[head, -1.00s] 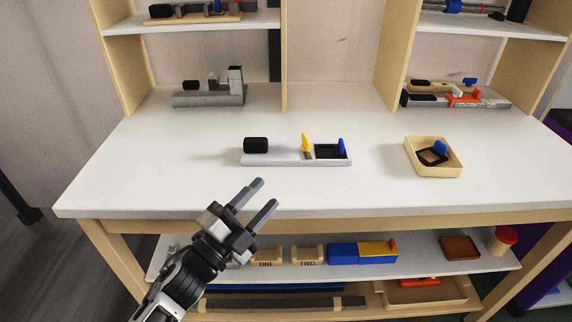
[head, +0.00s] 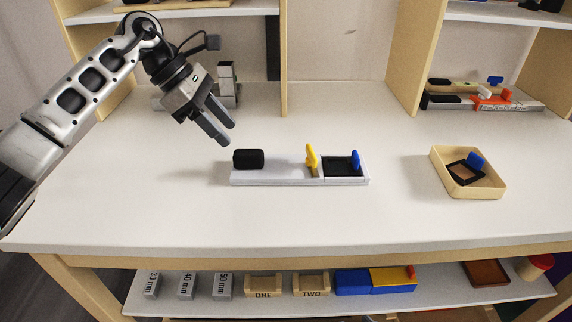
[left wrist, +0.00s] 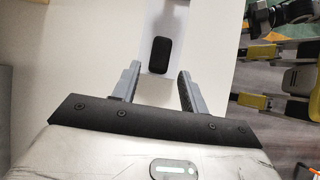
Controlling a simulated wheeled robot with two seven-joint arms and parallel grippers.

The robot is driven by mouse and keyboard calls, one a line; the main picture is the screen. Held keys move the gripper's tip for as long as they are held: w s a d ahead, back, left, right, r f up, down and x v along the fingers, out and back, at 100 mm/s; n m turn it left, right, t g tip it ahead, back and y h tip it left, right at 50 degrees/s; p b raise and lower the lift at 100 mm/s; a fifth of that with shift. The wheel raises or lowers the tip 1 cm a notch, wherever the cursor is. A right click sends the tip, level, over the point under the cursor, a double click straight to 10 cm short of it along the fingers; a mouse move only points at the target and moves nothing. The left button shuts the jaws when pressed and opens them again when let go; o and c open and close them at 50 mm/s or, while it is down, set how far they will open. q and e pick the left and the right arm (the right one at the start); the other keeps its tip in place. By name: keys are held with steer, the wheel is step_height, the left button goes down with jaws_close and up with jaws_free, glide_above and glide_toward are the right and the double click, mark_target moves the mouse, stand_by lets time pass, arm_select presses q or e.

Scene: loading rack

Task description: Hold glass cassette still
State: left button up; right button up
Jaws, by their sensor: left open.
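A long white fixture (head: 280,173) lies on the table. It has a black block (head: 248,159) at its left end, an upright yellow tab (head: 312,157) and a dark square recess (head: 342,167) with a blue tab (head: 356,160) at its right end. I cannot tell for sure which part is the glass cassette. A small dark frame with a blue tab (head: 475,160) sits in a tan tray at right. My left gripper (head: 226,133) is open and empty, above and left of the black block, pointing down. In the left wrist view the black block (left wrist: 160,55) shows between the fingertips.
The tan tray (head: 488,191) stands right of the fixture with clear table between. Grey blocks (head: 228,85) stand behind my left gripper. Another fixture (head: 485,100) sits back right. Upright wooden panels (head: 284,60) bound the back. The table front is clear.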

mark_target(247, 152)
arm_select(q)
steer(key=b+x, duration=0.1)
steer(key=x, duration=0.1)
steer(key=shift+s+d+f, duration=0.1)
steer(key=shift+d+f, duration=0.1)
steer(key=shift+f, duration=0.05)
steer(key=b+x, duration=0.1)
steer(key=x, duration=0.1)
steer(key=shift+d+f+b, duration=0.15)
steer(key=shift+f+b, duration=0.1)
steer(key=shift+b, duration=0.05)
steer(key=shift+b+x, duration=0.5)
steer(key=shift+x, duration=0.6)
steer(key=shift+d+f, duration=0.2)
arm_select(e)
steer(key=shift+a+f+t, duration=0.2)
steer(key=shift+f+t, duration=0.1)
steer(key=shift+f, duration=0.5)
arm_select(q)
steer(key=shift+c, duration=0.3)
jaws_close()
arm_select(e)
steer(key=shift+c, duration=0.3)
